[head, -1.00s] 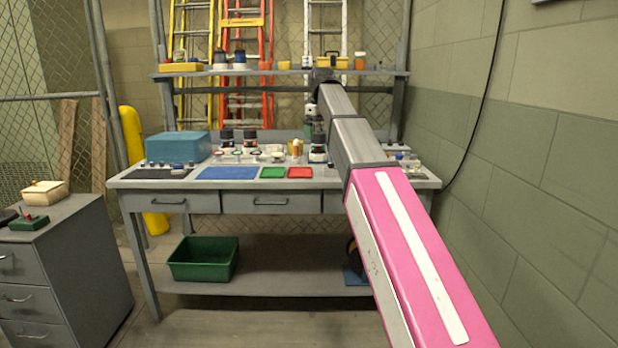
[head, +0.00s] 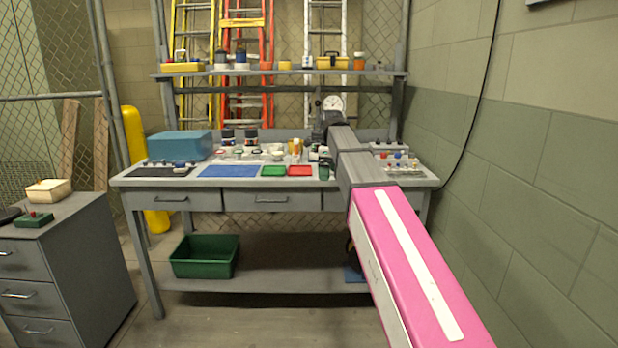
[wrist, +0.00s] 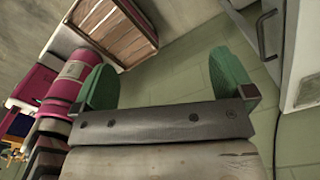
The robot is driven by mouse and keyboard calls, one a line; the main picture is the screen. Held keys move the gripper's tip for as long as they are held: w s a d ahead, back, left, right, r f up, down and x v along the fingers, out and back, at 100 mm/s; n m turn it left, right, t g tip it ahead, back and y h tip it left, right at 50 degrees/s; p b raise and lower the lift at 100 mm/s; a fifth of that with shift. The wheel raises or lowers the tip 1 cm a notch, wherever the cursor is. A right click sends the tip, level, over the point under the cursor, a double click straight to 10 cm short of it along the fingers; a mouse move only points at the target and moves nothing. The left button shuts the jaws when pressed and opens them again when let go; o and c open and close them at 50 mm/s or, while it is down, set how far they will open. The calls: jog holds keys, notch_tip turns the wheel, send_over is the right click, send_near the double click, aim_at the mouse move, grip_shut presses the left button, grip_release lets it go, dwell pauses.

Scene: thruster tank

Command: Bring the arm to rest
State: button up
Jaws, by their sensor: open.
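My arm (head: 372,185), pink and grey, reaches from the lower right of the head view toward the workbench and over its right part. Its grey far end is in front of the gap below the upper shelf. I cannot clearly make out my gripper in the head view. In the wrist view my gripper (wrist: 160,68) has two green fingers spread wide, with only floor between them. Nothing is held. Pink and dark parts of my own body show at the left of that view.
The workbench (head: 135,182) carries a blue box (head: 178,146), blue, green and red mats, and several small items. A grey cabinet (head: 75,260) stands at left, a block wall (head: 540,150) at right. In the wrist view, a wooden crate (wrist: 115,32) lies beyond the fingers.

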jog(key=s+d+f+n, duration=0.4)
jog(key=s+f+n, duration=0.3)
jog(key=f, duration=0.6)
jog(key=s+d+f+n, duration=0.3)
jog(key=s+f+n, duration=0.5)
jog(key=f, duration=0.5)
jog(key=s+d+f+n, duration=0.4)
jog(key=s+f+n, duration=0.4)
jog(key=f, duration=0.5)
jog(key=shift+d, duration=0.35)
